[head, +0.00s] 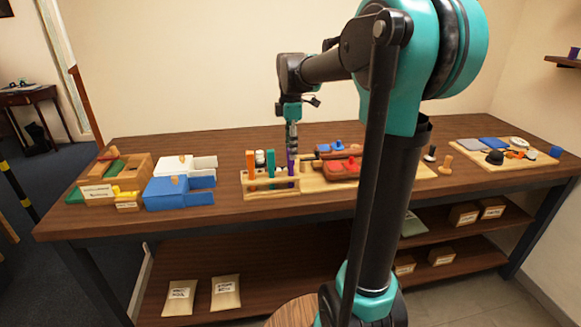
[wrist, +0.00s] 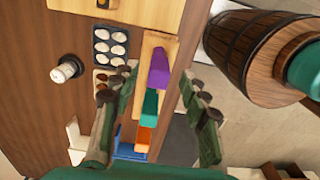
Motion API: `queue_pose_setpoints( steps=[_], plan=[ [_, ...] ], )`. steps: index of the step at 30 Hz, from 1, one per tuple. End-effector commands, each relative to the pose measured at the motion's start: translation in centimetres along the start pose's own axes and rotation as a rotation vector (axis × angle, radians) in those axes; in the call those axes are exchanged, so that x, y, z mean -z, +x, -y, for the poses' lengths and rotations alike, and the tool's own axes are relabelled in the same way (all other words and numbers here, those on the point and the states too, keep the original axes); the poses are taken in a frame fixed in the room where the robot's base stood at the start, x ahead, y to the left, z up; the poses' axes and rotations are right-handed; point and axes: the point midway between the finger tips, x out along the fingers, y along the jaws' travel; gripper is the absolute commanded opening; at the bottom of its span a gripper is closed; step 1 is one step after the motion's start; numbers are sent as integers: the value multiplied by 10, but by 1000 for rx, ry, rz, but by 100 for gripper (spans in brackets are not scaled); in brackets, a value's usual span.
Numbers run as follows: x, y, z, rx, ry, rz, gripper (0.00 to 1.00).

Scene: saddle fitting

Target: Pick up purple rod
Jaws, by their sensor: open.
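The purple rod (head: 291,163) stands upright at the right end of a small wooden rack (head: 270,193) on the table. It also shows in the wrist view (wrist: 160,68), between and a little beyond my fingertips. My gripper (head: 292,143) points down just above the purple rod. In the wrist view its two fingers (wrist: 161,88) are spread apart, with nothing held between them. A green rod (head: 271,162) and an orange rod (head: 250,163) stand in the same rack to the left of the purple rod.
A blue box (head: 165,194) and a white box (head: 173,165) are left of the rack. Red pieces (head: 341,170) on a wooden board lie close on the right. A board with several small parts (head: 500,152) is farther right. Bare tabletop lies in front of the rack.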

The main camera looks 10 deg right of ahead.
Motion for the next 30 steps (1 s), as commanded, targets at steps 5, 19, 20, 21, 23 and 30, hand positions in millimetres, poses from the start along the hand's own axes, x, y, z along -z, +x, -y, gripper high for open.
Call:
queue_pose_setpoints(
  steps=[5, 19, 20, 21, 23, 30],
  plan=[
    [0, 10, 0, 0, 0, 0, 45],
    [1, 57, -2, 0, 0, 0, 45],
    [1, 57, -2, 0, 0, 0, 45],
    [1, 57, -2, 0, 0, 0, 45],
    [1, 57, -2, 0, 0, 0, 45],
    [1, 57, -2, 0, 0, 0, 20]
  ],
)
